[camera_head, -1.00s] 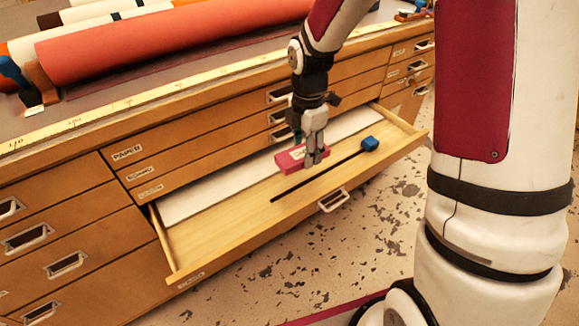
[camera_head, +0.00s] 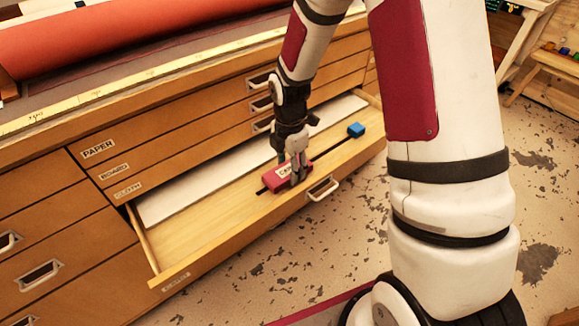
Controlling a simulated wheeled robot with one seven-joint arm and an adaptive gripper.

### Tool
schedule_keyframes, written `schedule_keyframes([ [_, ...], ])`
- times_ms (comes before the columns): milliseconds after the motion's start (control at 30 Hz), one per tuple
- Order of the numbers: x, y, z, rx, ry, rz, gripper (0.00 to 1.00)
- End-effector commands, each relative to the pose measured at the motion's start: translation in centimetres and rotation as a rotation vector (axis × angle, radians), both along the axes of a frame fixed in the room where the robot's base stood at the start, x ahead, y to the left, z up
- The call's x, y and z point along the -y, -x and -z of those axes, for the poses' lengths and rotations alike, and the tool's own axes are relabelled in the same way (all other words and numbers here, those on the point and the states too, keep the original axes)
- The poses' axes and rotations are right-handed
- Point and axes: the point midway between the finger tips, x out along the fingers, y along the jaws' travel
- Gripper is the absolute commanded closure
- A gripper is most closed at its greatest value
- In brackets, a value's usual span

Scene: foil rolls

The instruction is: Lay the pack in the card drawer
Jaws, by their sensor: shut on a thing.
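The pack (camera_head: 274,183) is a small crimson box with a white label on top, only partly readable. My gripper (camera_head: 297,177) points down and is shut on the pack near its right end. The pack is over the front part of the pulled-out drawer (camera_head: 205,238); I cannot tell whether it touches the drawer floor. A thin black rod (camera_head: 328,148) with a blue block (camera_head: 356,130) at its far right end lies in the drawer and passes behind or under the pack. The label on the drawer's front is too small to read.
A white sheet (camera_head: 190,190) lies along the back of the drawer. Bare wooden floor of the drawer shows left of the pack. Shut drawers labelled PAPER, BOARD and CLOTH (camera_head: 127,190) sit above. A large red roll (camera_head: 130,38) lies on the cabinet top.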

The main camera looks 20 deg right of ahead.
Motion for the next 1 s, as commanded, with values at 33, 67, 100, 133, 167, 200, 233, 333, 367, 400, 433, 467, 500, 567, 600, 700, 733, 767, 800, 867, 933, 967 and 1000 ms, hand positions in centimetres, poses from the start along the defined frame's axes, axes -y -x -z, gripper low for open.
schedule_keyframes([
  [33,0.0,0.0,-0.1,0.001,0.0,0.0,0.86],
  [67,0.0,0.0,-0.1,0.001,0.0,0.0,0.86],
  [100,0.0,0.0,-0.1,0.001,0.0,0.0,0.86],
  [133,0.0,0.0,-0.1,0.001,0.0,0.0,0.86],
  [167,0.0,0.0,0.0,0.0,0.0,0.0,0.86],
  [200,0.0,0.0,0.1,0.0,0.0,0.0,0.86],
  [233,0.0,0.0,0.2,0.0,0.0,0.0,0.86],
  [333,0.0,0.0,0.2,0.0,0.0,0.0,0.38],
  [367,0.0,0.0,0.2,0.0,0.0,0.0,0.34],
  [400,0.0,0.0,0.2,0.0,0.0,0.0,0.34],
  [433,0.0,0.0,0.2,0.0,0.0,0.0,0.34],
  [467,0.0,0.0,0.2,0.0,0.0,0.0,0.34],
  [500,0.0,0.0,0.2,0.0,0.0,0.0,0.34],
  [567,0.0,0.0,0.2,0.0,0.0,0.0,0.34],
  [600,0.0,0.0,0.2,0.0,0.0,0.0,0.34],
  [700,0.0,0.0,0.0,0.0,0.0,0.0,0.34],
  [733,0.0,0.0,-0.2,0.001,0.0,0.0,0.34],
  [767,0.0,0.0,-0.4,0.001,0.0,0.0,0.34],
  [800,0.0,0.0,-0.8,0.002,-0.001,0.001,0.34],
  [867,0.0,0.0,-1.6,0.002,-0.001,0.001,0.34],
  [933,0.0,-0.1,-3.0,0.004,0.0,0.001,0.34],
  [967,0.0,0.0,-3.6,0.003,0.0,0.001,0.34],
  [1000,0.0,-0.1,-4.5,0.004,0.0,0.001,0.34],
])
